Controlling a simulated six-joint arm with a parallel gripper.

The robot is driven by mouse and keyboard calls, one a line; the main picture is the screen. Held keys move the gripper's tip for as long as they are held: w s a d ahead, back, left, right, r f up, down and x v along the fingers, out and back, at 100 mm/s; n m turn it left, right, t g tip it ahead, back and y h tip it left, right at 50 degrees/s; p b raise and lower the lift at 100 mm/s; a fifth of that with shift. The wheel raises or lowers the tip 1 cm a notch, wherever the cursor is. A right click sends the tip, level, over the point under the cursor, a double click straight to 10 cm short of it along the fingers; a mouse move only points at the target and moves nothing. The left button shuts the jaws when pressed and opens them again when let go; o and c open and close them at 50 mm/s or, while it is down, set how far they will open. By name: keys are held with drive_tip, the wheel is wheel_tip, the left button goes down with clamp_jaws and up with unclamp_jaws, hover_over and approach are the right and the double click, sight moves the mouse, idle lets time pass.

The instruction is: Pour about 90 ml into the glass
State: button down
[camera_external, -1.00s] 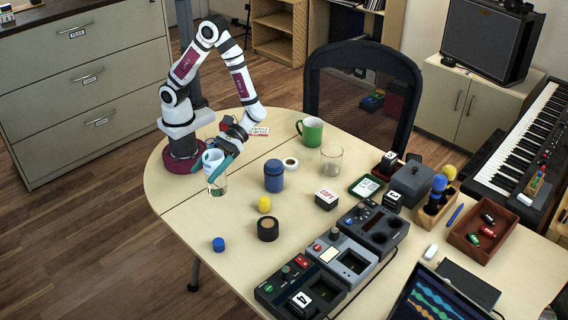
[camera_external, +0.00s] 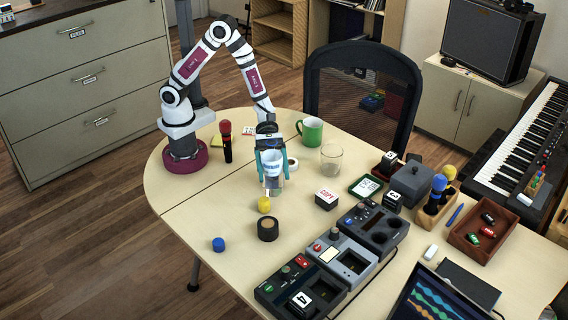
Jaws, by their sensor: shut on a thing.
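My gripper (camera_external: 271,164), with teal fingers, is shut on a clear container (camera_external: 271,171) with a white and blue label. It holds the container about upright near the middle of the table, left of the glass. The clear glass (camera_external: 331,159) stands upright on the table to the right, beside a green mug, and looks empty. My gripper and the glass are apart. The liquid level in the held container is too small to tell. The held container covers the place where a blue jar stood, so the jar is mostly hidden.
A white tape roll (camera_external: 291,164), a yellow lump (camera_external: 264,205), a dark round pot (camera_external: 268,229) and a COPY block (camera_external: 326,198) are near. A red-topped microphone (camera_external: 226,141) stands left.

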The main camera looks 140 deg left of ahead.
drive_tip(key=a+f+n+t+y, duration=0.1)
drive_tip(key=a+f+n+y, duration=0.2)
drive_tip(key=a, duration=0.6)
drive_tip(key=a+f+n+t+y, duration=0.1)
drive_tip(key=a+f+n+y, duration=0.1)
drive_tip(key=a+n+y, duration=0.3)
drive_tip(key=a+y, duration=0.1)
drive_tip(key=a, duration=0.3)
drive_tip(key=shift+a+f+t, duration=0.3)
drive_tip(key=shift+a+f, duration=0.1)
drive_tip(key=shift+s+n, duration=0.1)
drive_tip(key=shift+n, duration=0.2)
